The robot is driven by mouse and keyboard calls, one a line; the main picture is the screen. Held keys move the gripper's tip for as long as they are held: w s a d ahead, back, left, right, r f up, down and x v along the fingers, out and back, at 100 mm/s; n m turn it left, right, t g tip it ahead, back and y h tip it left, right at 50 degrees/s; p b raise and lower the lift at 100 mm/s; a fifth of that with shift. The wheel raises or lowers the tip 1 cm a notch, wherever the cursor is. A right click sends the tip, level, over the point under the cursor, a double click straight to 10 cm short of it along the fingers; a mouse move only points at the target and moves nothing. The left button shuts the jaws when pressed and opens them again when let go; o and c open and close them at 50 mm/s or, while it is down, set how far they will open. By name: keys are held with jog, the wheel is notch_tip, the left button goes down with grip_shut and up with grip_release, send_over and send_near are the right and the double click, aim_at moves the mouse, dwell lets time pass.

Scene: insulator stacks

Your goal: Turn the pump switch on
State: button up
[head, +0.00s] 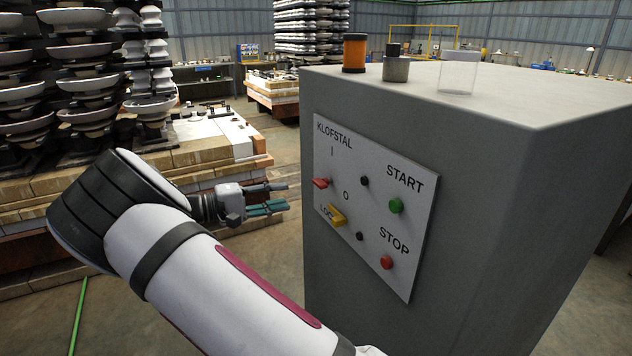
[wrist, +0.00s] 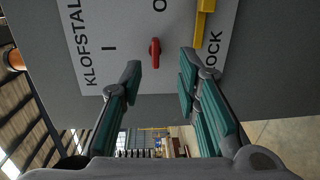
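The panel (head: 375,250) on the grey cabinet carries a red rotary switch (head: 320,183) between an "I" mark above and an "O" mark to its right. In the wrist view the red switch (wrist: 154,52) has its handle lined up toward the O rather than the I. My gripper (head: 277,198) is open and empty, to the left of the panel and apart from it. In the wrist view, the open fingers of my gripper (wrist: 163,76) point at the panel, with the switch showing between their tips, nearer the left finger.
A yellow lock lever (head: 337,215) sits just below the switch. A green start button (head: 396,205) and red stop button (head: 386,262) are to the right. An orange-black cylinder (head: 354,54), a grey pot (head: 396,68) and a clear cup (head: 459,74) stand on the cabinet. Insulator stacks (head: 85,75) are behind my arm.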

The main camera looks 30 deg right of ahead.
aim_at(316, 184)
jog(key=shift+t+h, duration=0.4)
jog(key=shift+h, duration=0.1)
jog(key=d+p, duration=0.1)
jog(key=d, duration=0.3)
jog(key=w+d+p, duration=0.1)
jog(key=d, duration=0.3)
jog(key=d+p, duration=0.1)
jog(key=d, duration=0.3)
jog(key=shift+w+d+f, duration=0.15)
jog(key=shift+w+d, duration=0.05)
jog(key=shift+c, duration=0.2)
grip_shut()
